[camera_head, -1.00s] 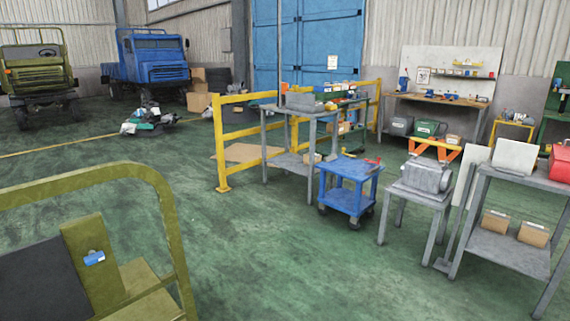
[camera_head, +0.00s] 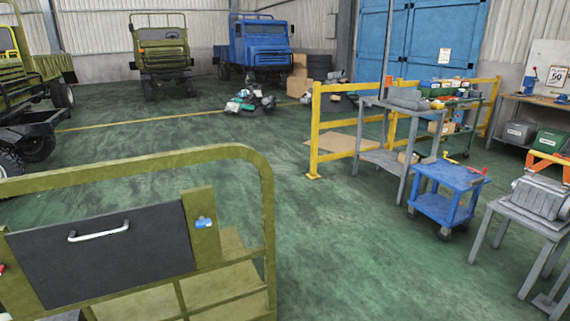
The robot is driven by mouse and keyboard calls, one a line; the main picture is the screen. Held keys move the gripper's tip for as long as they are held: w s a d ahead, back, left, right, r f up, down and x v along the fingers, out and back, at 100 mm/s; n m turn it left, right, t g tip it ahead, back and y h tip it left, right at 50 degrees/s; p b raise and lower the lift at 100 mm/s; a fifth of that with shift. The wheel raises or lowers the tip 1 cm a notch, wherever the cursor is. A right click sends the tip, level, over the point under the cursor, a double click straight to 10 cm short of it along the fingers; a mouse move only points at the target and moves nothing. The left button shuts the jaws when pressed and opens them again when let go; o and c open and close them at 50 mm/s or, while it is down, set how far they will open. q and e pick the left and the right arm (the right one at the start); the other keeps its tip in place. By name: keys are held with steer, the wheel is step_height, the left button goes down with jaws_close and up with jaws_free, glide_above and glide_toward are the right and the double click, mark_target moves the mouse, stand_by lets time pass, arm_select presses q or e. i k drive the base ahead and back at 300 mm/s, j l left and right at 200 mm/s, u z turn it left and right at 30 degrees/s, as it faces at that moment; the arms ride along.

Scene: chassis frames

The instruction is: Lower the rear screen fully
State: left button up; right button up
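An olive tubular frame (camera_head: 268,215) stands close in front at the lower left. A dark grey panel (camera_head: 110,262) with a light handle (camera_head: 98,231) is mounted upright inside it, and I take this to be the rear screen. A small blue-and-white latch-like piece (camera_head: 204,222) sits on the olive post at the panel's right. A small red piece (camera_head: 2,269) shows at the left picture edge. The panel's lower part runs towards the picture's bottom edge. Neither of my grippers is in view.
Green floor is open beyond the frame. A yellow railing (camera_head: 315,130), a grey table (camera_head: 385,160), a blue cart (camera_head: 445,190) and a grey bench (camera_head: 520,215) stand to the right. Olive vehicles (camera_head: 160,52) and a blue truck (camera_head: 262,48) are at the back.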

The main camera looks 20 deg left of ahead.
mark_target(65, 262)
steer(key=u, duration=1.9)
